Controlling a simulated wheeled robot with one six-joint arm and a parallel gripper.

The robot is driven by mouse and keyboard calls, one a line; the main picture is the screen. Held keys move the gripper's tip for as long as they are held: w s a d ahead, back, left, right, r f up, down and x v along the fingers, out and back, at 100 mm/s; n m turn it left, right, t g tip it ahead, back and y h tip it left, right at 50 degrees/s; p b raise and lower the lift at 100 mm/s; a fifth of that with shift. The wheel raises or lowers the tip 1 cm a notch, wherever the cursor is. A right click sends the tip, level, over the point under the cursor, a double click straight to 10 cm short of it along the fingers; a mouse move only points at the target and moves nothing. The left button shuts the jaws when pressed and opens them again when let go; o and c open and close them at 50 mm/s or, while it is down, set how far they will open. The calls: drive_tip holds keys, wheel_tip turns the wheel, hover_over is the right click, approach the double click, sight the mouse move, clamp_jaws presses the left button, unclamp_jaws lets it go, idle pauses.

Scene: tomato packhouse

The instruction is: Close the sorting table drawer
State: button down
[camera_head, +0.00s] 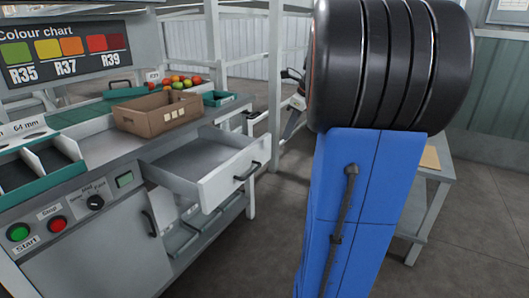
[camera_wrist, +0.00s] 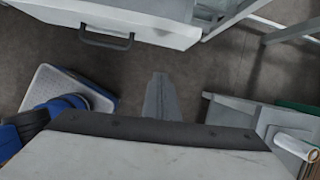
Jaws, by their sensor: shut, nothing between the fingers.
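The sorting table drawer (camera_head: 203,170) is pulled out from the sorting table (camera_head: 95,165). Its interior looks empty, and its white front (camera_head: 228,180) carries a dark bar handle (camera_head: 247,171). In the wrist view, the drawer front (camera_wrist: 165,18) crosses the top, with the handle (camera_wrist: 105,38) at upper left. My gripper (camera_wrist: 160,78) is shut and empty, pointing toward the drawer front. It appears apart from the front, below and right of the handle in the picture. My gripper does not show in the head view.
A cardboard box (camera_head: 155,113), a pile of tomatoes (camera_head: 175,82) and green trays (camera_head: 40,160) are on the sorting table. A start button (camera_head: 19,232) and a stop button (camera_head: 57,225) are on its front. A grey side table (camera_head: 428,205) stands at right. Floor shows beside the drawer.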

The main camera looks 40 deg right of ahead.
drive_tip(key=shift+m, duration=0.4)
drive_tip(key=shift+w+a+f, duration=0.25)
drive_tip(key=shift+w+f, duration=0.95)
drive_tip(key=shift+f, duration=0.35)
drive_tip(key=shift+w+a+f, duration=0.3)
drive_tip(key=shift+w+f, duration=0.9)
drive_tip(key=shift+f, duration=0.35)
drive_tip(key=shift+w+a+f, duration=0.25)
drive_tip(key=shift+w+f, duration=0.95)
drive_tip(key=shift+f, duration=0.35)
drive_tip(key=shift+w, duration=0.1)
drive_tip(key=w+a, duration=0.3)
drive_tip(key=w, duration=0.5)
drive_tip(key=w+a, duration=0.3)
drive_tip(key=w, duration=0.6)
drive_tip(key=w+a, duration=0.3)
drive_tip(key=w, duration=0.6)
drive_tip(key=shift+a, duration=0.25)
drive_tip(key=shift+w+a, duration=0.2)
drive_tip(key=shift+w, duration=0.35)
drive_tip(key=shift+w+r, duration=0.1)
drive_tip(key=shift+r, duration=0.05)
drive_tip(key=shift+w+a, duration=0.1)
